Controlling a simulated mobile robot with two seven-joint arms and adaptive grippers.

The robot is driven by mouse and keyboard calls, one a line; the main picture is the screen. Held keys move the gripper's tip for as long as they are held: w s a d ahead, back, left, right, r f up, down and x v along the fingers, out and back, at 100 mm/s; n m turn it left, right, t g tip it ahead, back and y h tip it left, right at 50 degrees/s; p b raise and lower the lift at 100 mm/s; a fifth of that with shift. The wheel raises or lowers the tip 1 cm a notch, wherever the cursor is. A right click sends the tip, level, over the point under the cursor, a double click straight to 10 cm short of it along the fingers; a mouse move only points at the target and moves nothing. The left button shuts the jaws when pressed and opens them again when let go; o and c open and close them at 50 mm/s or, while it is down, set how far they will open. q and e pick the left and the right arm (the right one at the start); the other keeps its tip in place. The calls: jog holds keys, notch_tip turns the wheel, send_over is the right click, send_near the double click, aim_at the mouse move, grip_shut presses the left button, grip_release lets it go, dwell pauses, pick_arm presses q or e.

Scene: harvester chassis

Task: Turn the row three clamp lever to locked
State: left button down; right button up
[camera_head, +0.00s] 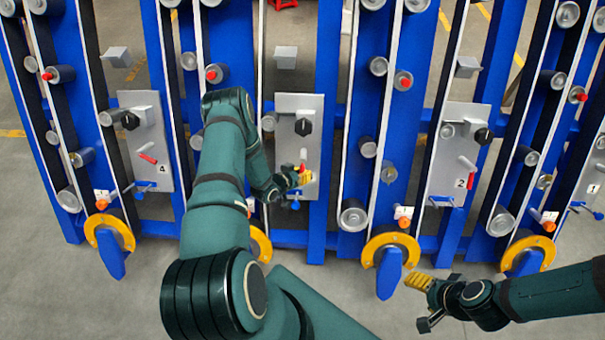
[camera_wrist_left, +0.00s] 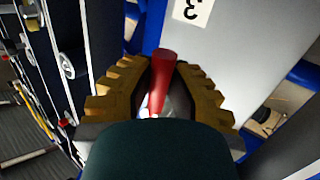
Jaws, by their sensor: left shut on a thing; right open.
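The row three clamp lever (camera_wrist_left: 163,75) is red and stands between the yellow fingers of my left gripper (camera_wrist_left: 160,92) in the left wrist view. That gripper is shut on it. A label with an upside-down 3 (camera_wrist_left: 193,10) is on the grey plate beyond. In the head view my left gripper (camera_head: 300,176) is at the lower part of the row three plate (camera_head: 290,104), below its black knob (camera_head: 303,127). It hides much of the lever there. My right gripper (camera_head: 420,282) is open and empty at lower right, away from the plates.
Plates with red levers stand on both sides: row four (camera_head: 146,112) at left and row two (camera_head: 470,115) at right. Blue uprights with grey rollers run between them. Yellow rings (camera_head: 391,240) with blue handles line the lower edge. Grey floor in front is clear.

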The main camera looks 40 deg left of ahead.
pick_arm(q)
jog(key=c, duration=0.9)
grip_release()
jog(key=v, duration=1.2)
jog(key=shift+a, duration=0.1)
